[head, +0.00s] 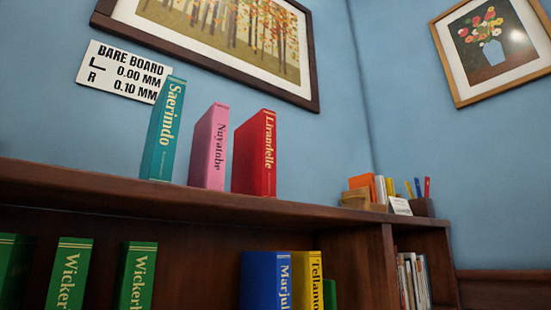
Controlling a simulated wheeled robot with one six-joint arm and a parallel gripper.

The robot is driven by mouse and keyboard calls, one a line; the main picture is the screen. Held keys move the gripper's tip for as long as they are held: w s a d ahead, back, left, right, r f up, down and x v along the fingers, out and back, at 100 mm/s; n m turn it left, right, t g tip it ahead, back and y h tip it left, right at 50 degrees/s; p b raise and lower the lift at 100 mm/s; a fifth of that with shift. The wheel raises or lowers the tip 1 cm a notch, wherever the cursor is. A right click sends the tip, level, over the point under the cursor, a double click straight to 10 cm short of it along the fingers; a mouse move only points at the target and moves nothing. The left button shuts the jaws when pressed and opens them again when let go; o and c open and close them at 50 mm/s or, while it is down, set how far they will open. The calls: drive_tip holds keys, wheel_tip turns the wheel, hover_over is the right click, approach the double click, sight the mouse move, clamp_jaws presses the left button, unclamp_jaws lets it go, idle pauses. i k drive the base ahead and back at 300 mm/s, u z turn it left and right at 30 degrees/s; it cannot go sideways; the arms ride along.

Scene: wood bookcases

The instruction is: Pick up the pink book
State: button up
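The pink book (209,147) stands upright on the top board of the wooden bookcase (100,184). Its spine reads "Nuyatohe", as far as I can make out. A teal book (164,131) stands to its left and a red book (255,153) to its right, with a gap on each side. The pink book's base meets the board and its front face and spine are clear of cover. My gripper does not show in the head view.
Green books (68,273), a blue book (265,280) and a yellow book (307,280) stand on the lower shelf. A pen holder (421,207) and small boxes sit at the right end of the top. A sign (124,72) and framed pictures hang on the wall behind.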

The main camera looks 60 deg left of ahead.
sight(208, 156)
drive_tip(key=z, duration=0.05)
drive_tip(key=i, duration=1.3)
drive_tip(key=u, duration=2.8)
